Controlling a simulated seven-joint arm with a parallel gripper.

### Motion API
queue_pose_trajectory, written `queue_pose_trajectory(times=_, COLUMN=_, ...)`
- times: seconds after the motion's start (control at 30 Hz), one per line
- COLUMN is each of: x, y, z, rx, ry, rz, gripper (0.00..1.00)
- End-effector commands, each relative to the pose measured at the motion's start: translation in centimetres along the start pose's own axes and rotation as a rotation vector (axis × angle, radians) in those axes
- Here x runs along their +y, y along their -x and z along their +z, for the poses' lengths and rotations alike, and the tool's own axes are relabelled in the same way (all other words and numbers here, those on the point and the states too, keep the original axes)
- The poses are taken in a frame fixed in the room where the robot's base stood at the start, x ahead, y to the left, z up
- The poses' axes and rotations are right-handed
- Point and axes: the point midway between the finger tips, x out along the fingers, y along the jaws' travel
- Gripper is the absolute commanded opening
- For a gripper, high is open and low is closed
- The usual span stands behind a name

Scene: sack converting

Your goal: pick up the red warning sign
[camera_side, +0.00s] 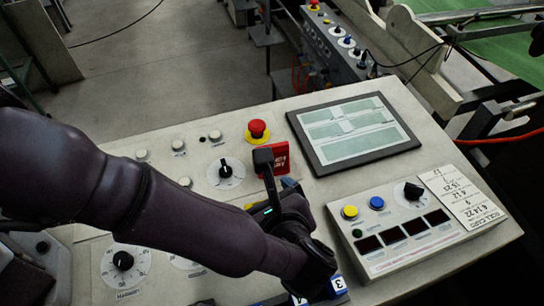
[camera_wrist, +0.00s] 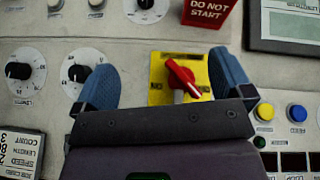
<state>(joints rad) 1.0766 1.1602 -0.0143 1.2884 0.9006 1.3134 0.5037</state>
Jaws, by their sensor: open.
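The red warning sign (camera_wrist: 207,14) is a red block with white letters "DO NOT START", at the top edge of the wrist view and partly cut off. In the side view it shows as a red piece (camera_side: 281,157) on the sloping console, partly behind my gripper (camera_side: 291,186). In the wrist view my gripper (camera_wrist: 164,76) is open, its two blue fingers spread wide and empty. The sign lies beyond the fingertips, near the right finger. A yellow plate with a red rotary switch (camera_wrist: 183,78) shows between the fingers, on the panel below.
A red emergency button (camera_side: 257,129) stands just behind the sign. A tablet-like screen (camera_side: 353,132) lies to its right. A black knob on a round dial (camera_side: 225,171) is to its left. A raised control box (camera_side: 410,225) is at the right front.

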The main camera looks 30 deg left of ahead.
Motion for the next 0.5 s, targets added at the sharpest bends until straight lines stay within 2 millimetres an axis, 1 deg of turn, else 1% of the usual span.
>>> queue_pose_trajectory(times=0.03, x=-0.6, y=0.0, z=-1.3, rx=-0.045, ry=-0.059, rz=-0.045, gripper=0.98)
queue_pose_trajectory(times=0.1, x=-2.1, y=0.2, z=-1.6, rx=-0.106, ry=-0.119, rz=-0.101, gripper=0.98)
queue_pose_trajectory(times=0.17, x=-3.7, y=0.8, z=-0.8, rx=-0.149, ry=-0.143, rz=-0.138, gripper=0.98)
queue_pose_trajectory(times=0.2, x=-4.7, y=1.6, z=0.1, rx=-0.175, ry=-0.154, rz=-0.162, gripper=0.98)
queue_pose_trajectory(times=0.23, x=-5.2, y=1.9, z=0.6, rx=-0.196, ry=-0.17, rz=-0.173, gripper=0.98)
queue_pose_trajectory(times=0.37, x=-5.2, y=1.3, z=1.2, rx=-0.232, ry=-0.229, rz=-0.161, gripper=0.98)
queue_pose_trajectory(times=0.47, x=-5.4, y=-0.2, z=1.5, rx=-0.231, ry=-0.235, rz=-0.157, gripper=0.98)
queue_pose_trajectory(times=0.5, x=-5.5, y=-1.0, z=1.7, rx=-0.231, ry=-0.235, rz=-0.156, gripper=0.98)
